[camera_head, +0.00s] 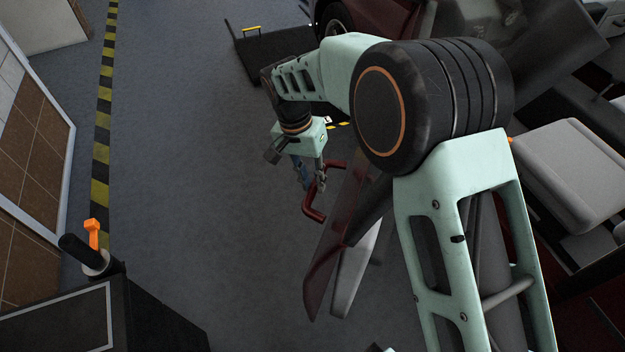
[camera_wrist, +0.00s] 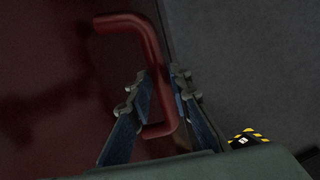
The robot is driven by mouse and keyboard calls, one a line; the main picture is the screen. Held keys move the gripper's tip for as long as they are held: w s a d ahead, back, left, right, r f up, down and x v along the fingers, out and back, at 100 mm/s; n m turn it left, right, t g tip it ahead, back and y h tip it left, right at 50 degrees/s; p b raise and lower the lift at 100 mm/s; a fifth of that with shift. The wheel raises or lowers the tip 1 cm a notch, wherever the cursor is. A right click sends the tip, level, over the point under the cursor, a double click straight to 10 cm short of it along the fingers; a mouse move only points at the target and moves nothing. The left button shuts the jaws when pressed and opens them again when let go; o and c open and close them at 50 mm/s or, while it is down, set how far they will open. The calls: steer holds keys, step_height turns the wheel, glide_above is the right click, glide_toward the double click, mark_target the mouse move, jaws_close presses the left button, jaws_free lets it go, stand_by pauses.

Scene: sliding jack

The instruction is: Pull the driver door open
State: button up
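The driver door (camera_head: 322,268) is a dark red panel that stands swung out from the car, with the seat visible beyond it. In the wrist view its outer face (camera_wrist: 50,80) fills the left side. A red bar handle (camera_head: 312,212) projects from the door; in the wrist view the handle (camera_wrist: 150,45) runs down between my fingers. My gripper (camera_head: 312,180) is at the handle, and in the wrist view my gripper (camera_wrist: 161,82) has one finger on each side of the bar, appearing closed on it. My arm hides part of the door and car.
A grey seat (camera_head: 570,165) is at the right. The car's red body and wheel (camera_head: 335,22) are at the top. A black cart (camera_head: 262,52) stands top left of centre. A dark cabinet (camera_head: 150,318) is at lower left. Grey floor (camera_head: 200,170) left of the door is clear.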

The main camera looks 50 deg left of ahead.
steer(key=o, duration=0.3)
steer(key=shift+r, duration=0.1)
step_height(320, 180, up, 12)
steer(key=s+a, duration=0.1)
steer(key=a, duration=0.1)
steer(key=shift+f, duration=0.2)
steer(key=shift+s, duration=0.1)
steer(key=shift+c, duration=0.6)
